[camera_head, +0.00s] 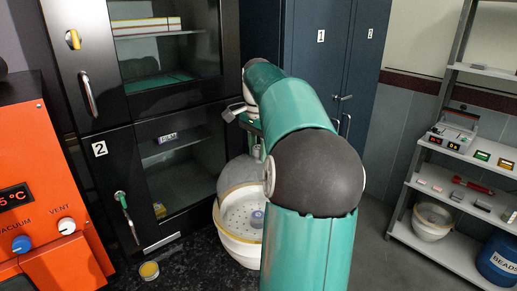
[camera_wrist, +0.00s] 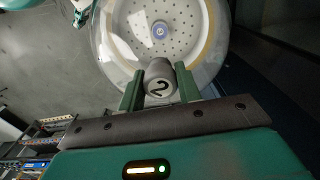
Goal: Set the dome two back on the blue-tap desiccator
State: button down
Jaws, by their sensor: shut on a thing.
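My gripper (camera_wrist: 159,90) is shut on the grey knob marked 2 of dome two (camera_wrist: 110,48), a clear glass dome. In the head view the dome (camera_head: 236,174) is at the upper back of a pale desiccator base (camera_head: 236,248), partly behind my arm. The base's perforated white plate (camera_head: 238,214) shows, with a small bluish disc (camera_head: 257,219) on it. In the wrist view the plate (camera_wrist: 185,42) lies beyond the knob. I cannot tell whether the dome touches the base rim.
A black glass-fronted cabinet (camera_head: 99,151) marked 2 stands behind the base. An orange oven (camera_head: 30,180) is at left. A small yellow-topped dish (camera_head: 149,270) lies on the dark worktop (camera_head: 190,268). Shelves at right hold another pale vessel (camera_head: 432,221) and a blue drum (camera_head: 499,262).

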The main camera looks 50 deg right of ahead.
jog(key=shift+f, duration=0.45)
jog(key=c, duration=0.9)
grip_release()
jog(key=shift+f, duration=0.1)
notch_tip(320, 180, up, 14)
